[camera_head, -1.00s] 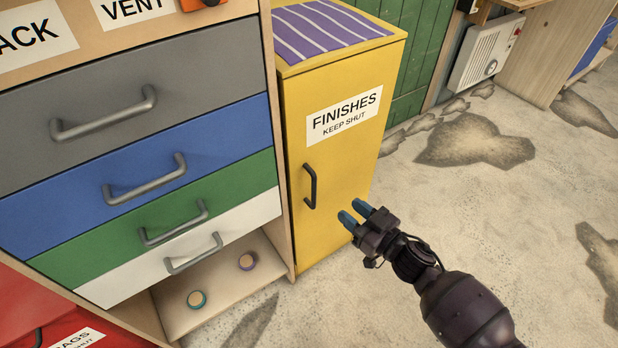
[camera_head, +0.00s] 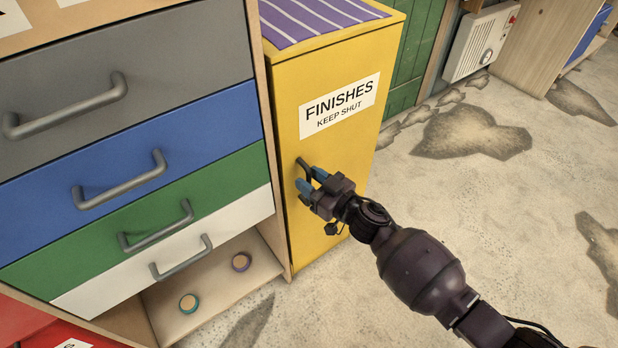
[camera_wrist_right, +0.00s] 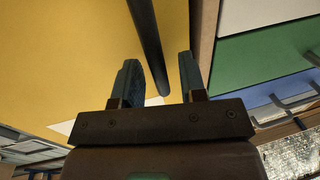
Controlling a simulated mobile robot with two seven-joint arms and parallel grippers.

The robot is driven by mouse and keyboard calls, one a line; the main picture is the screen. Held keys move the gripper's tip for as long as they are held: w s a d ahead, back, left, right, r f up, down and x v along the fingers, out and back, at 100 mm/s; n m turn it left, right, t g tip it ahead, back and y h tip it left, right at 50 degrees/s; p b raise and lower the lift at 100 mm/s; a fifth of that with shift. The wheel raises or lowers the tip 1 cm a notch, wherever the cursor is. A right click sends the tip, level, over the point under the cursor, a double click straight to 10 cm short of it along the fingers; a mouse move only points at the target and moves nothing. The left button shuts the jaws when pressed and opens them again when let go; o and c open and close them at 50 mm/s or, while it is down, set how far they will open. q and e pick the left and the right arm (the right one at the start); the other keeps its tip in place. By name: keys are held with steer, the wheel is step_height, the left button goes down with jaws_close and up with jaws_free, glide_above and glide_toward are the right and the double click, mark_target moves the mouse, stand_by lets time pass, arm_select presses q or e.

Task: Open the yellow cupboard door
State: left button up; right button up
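The yellow cupboard door (camera_head: 335,140) is shut and bears a FINISHES KEEP SHUT label (camera_head: 338,106). Its black bar handle (camera_head: 303,165) is upright near the door's left edge, its lower part hidden by my right gripper (camera_head: 311,180). In the right wrist view the gripper (camera_wrist_right: 161,82) is open, its two blue fingers apart. The dark handle (camera_wrist_right: 148,45) runs between the fingers there, nearer the left finger; I cannot tell whether it touches. My left gripper is not in view.
A drawer unit with grey, blue, green and white drawers (camera_head: 130,100) stands directly left of the cupboard, its handles jutting out. A striped purple cloth (camera_head: 310,15) lies on the cupboard top. The floor (camera_head: 470,210) to the right is open.

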steer(key=shift+w+a, duration=0.2)
steer(key=shift+c, duration=0.4)
jaws_close()
